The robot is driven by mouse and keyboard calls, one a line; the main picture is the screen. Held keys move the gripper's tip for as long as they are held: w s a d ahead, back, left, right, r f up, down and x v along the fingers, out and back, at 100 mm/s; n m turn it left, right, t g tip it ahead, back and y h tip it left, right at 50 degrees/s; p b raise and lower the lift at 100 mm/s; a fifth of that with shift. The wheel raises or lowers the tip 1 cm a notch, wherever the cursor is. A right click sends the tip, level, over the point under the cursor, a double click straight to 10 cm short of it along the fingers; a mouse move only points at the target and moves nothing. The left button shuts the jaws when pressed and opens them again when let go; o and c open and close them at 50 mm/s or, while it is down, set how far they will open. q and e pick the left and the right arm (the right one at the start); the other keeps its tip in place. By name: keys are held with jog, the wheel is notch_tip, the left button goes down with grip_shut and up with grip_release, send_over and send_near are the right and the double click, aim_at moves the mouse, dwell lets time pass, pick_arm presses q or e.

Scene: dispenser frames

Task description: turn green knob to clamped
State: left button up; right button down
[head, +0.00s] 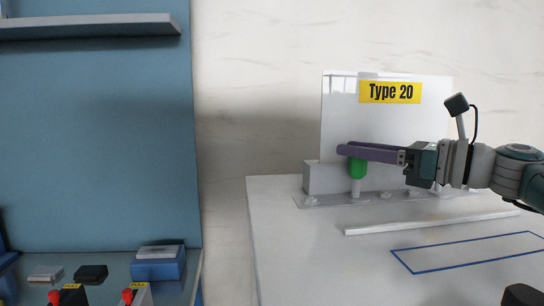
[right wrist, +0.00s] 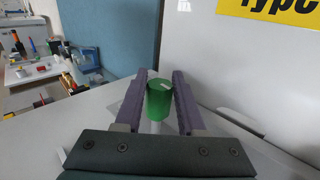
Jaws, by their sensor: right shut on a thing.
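The green knob (head: 358,168) sits on a short pale post at the left end of the grey fixture (head: 325,178) on the white table. In the right wrist view the green knob (right wrist: 160,100) stands upright with a light mark on its top. My right gripper (head: 347,151) comes in from the right with its purple fingers at the knob. In the right wrist view my right gripper (right wrist: 160,84) has one finger on each side of the knob, shut on it. The fingers hide part of the knob's top in the head view. My left gripper is not in view.
A white panel with a yellow "Type 20" label (head: 390,92) stands behind the knob. A white bar (head: 430,222) and a blue outlined rectangle (head: 415,269) lie in front. A blue bench (head: 110,268) with several small items is at left.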

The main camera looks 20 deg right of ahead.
jog(key=shift+f, duration=0.15)
jog(key=c, duration=0.5)
grip_release()
jog(key=p+v, duration=0.4)
jog(key=v, duration=0.5)
jog(key=shift+s+d, duration=0.2)
jog(key=shift+s, duration=0.1)
